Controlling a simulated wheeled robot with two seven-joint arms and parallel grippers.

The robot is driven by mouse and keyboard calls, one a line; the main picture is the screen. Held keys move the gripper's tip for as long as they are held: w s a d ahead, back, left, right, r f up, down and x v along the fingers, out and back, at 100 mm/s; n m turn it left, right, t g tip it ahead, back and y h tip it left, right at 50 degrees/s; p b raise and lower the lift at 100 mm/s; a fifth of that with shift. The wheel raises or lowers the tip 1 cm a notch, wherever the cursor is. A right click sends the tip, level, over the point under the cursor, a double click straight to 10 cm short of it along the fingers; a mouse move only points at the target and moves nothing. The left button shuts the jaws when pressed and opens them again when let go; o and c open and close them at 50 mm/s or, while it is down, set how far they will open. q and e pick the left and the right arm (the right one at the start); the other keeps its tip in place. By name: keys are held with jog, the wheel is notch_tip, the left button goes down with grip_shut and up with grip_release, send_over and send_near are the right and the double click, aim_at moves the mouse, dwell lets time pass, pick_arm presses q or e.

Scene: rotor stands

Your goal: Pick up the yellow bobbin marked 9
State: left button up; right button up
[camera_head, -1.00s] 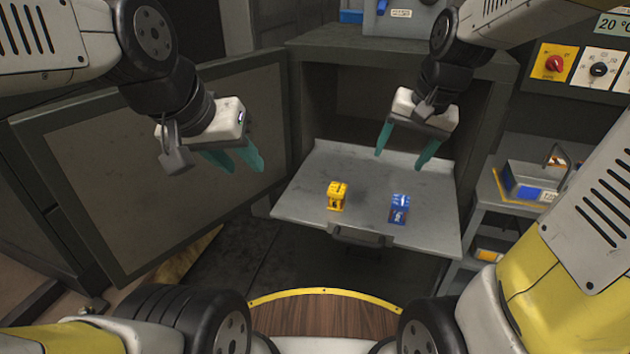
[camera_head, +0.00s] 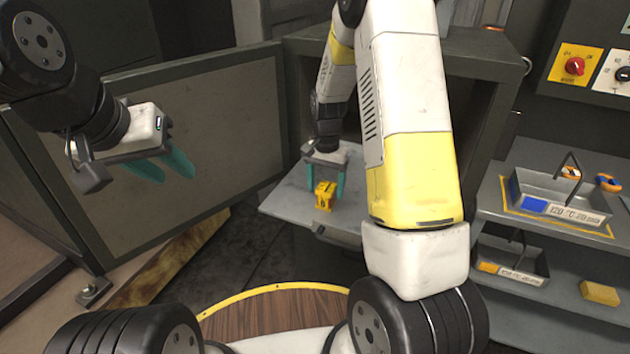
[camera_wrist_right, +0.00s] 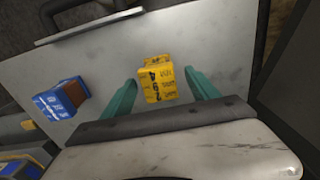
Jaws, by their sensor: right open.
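The yellow bobbin (camera_head: 324,197) stands on the grey pull-out shelf (camera_head: 285,196) of the open cabinet. It also shows in the right wrist view (camera_wrist_right: 158,80), with dark print on it whose numeral I cannot read surely. My right gripper (camera_head: 324,186) is open, its teal fingers on either side of the bobbin. In the right wrist view the bobbin lies between the fingertips, with a visible gap at each side. My left gripper (camera_head: 176,177) is open and empty in front of the cabinet door, away from the shelf.
A blue bobbin (camera_wrist_right: 62,98) stands on the same shelf, hidden behind my right arm in the head view. The open cabinet door (camera_head: 200,150) is at the left. A rack with metal trays (camera_head: 560,195) and a yellow block (camera_head: 599,292) is at the right.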

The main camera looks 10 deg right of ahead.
aim_at(326, 196)
notch_tip(326, 196, down, 4)
jog(key=shift+d+r, duration=0.1)
jog(key=shift+r, duration=0.05)
grip_shut()
dwell(0.3)
